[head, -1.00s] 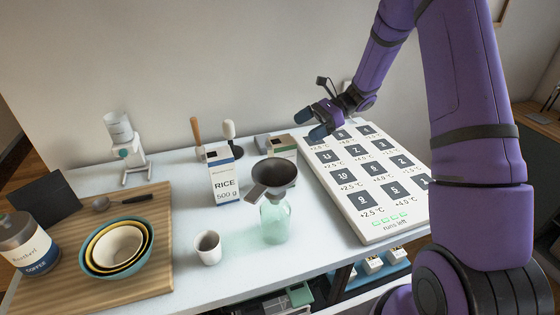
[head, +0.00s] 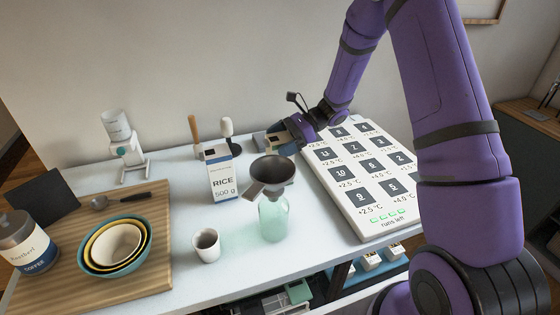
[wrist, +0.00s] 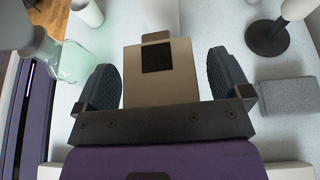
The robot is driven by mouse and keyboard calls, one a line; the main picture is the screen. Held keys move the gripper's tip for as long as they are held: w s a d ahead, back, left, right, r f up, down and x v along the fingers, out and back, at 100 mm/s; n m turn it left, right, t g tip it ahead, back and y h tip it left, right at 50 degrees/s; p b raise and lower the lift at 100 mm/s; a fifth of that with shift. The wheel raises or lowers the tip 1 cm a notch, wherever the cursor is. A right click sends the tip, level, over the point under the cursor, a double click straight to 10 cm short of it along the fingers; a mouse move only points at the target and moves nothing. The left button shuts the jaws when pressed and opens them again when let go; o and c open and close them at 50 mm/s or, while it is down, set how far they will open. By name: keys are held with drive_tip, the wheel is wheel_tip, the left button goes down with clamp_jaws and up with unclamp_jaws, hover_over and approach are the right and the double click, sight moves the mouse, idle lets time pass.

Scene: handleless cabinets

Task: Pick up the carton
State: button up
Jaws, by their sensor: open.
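A tall white carton marked RICE 500 g (head: 223,178) stands upright on the table in the head view, left of my gripper and apart from it. My gripper (head: 283,143) is low over the back of the table, beside a small box that it largely hides there. In the wrist view my gripper (wrist: 168,85) is open. A tan box with a dark square on it (wrist: 145,87) shows between its two dark fingers, with a visible gap on each side. I cannot tell how far down the fingers reach beside the box.
A bottle with a dark funnel (head: 273,170) stands in front of the gripper. A white cup (head: 206,246) is nearer the front edge. A grey block (wrist: 287,95) and a black-based stand (wrist: 267,37) are right in the wrist view. A numbered panel (head: 372,225) lies right.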

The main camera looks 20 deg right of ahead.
drive_tip(key=c, duration=1.7)
